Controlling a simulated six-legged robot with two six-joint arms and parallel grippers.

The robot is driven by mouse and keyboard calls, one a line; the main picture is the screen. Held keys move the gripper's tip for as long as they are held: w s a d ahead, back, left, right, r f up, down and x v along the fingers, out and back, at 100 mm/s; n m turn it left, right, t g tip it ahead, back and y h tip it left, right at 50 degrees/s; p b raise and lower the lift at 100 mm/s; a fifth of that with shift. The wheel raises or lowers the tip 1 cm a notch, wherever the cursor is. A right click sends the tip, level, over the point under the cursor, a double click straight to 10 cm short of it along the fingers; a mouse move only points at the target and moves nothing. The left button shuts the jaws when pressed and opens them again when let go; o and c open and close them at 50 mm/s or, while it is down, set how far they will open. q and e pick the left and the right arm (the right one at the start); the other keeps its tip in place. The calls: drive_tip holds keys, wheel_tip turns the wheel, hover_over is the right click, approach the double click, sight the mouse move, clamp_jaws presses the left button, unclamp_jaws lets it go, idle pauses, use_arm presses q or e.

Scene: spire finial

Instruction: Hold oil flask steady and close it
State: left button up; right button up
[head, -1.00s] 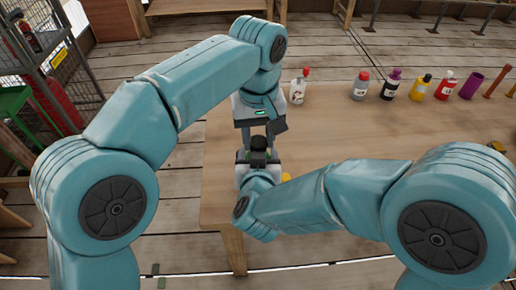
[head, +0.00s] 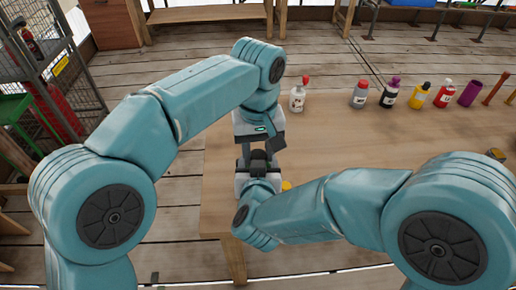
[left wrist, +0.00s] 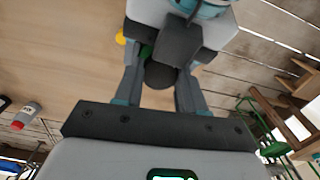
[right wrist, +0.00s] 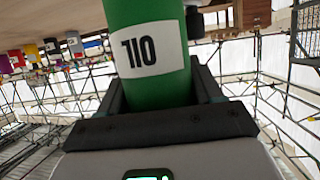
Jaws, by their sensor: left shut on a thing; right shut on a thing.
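A bit of green flask (left wrist: 146,51) shows behind the cap. In the head view my left gripper (head: 258,150) points down, directly above my right gripper (head: 258,180). The flask body is hidden there, and I cannot tell how tightly the cap sits.
The wooden table (head: 370,150) lies under and right of my grippers, mostly clear. A white bottle with a red top (head: 297,98) and several coloured bottles stand along its far side. A yellow thing (head: 286,186) is partly hidden beside my right gripper. A wire rack (head: 75,70) stands left.

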use_arm(q)
drive_tip(key=shift+f, duration=0.6)
drive_tip(key=o, duration=1)
drive_tip(key=shift+r, duration=2.3)
drive_tip(key=o, duration=0.6)
drive_tip(key=shift+c, duration=0.2)
